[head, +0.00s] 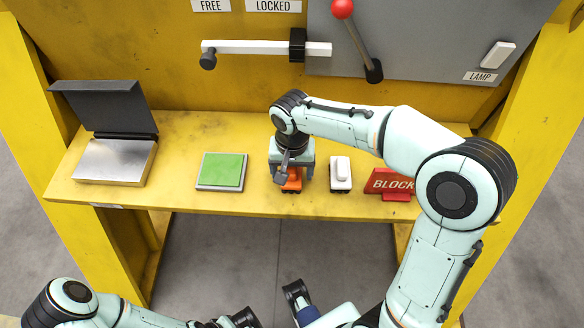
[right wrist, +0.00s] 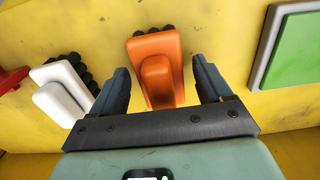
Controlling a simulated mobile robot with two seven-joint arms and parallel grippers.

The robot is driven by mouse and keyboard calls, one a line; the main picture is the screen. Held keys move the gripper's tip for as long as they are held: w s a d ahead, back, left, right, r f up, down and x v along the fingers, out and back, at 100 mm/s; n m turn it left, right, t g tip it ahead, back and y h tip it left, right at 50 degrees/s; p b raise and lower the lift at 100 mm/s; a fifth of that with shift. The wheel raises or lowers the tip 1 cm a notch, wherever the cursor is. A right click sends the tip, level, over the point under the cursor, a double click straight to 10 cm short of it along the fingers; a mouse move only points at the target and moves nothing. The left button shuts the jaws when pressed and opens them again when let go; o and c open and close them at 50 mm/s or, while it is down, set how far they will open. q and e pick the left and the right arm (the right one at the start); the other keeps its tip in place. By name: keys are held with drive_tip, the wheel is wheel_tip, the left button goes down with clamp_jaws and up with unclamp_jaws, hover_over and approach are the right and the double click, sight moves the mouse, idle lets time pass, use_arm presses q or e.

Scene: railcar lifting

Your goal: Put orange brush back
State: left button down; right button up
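The orange brush (head: 292,180) rests on the yellow shelf between the green pad and the white brush; my right gripper partly hides it. In the right wrist view the orange brush (right wrist: 156,56) shows an orange block, a raised grip and dark bristles at its far edge. My right gripper (head: 290,172) points down over it. In the right wrist view its fingers (right wrist: 160,78) are apart on either side of the orange grip, with a visible gap on each side. My left arm is at the bottom left; its gripper's state is unclear.
A white brush (head: 340,174) and a red BLOCK sign (head: 390,184) stand close to the right. A green pad (head: 222,170) and an open metal box (head: 116,160) with a dark lid are to the left. A white bar (head: 265,47) and red-knobbed lever (head: 357,40) are above.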

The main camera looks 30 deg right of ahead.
drive_tip(key=shift+r, duration=0.25)
wheel_tip(320, 180, up, 12)
drive_tip(key=p, duration=0.2)
drive_tip(key=shift+f, duration=0.15)
idle(0.5)
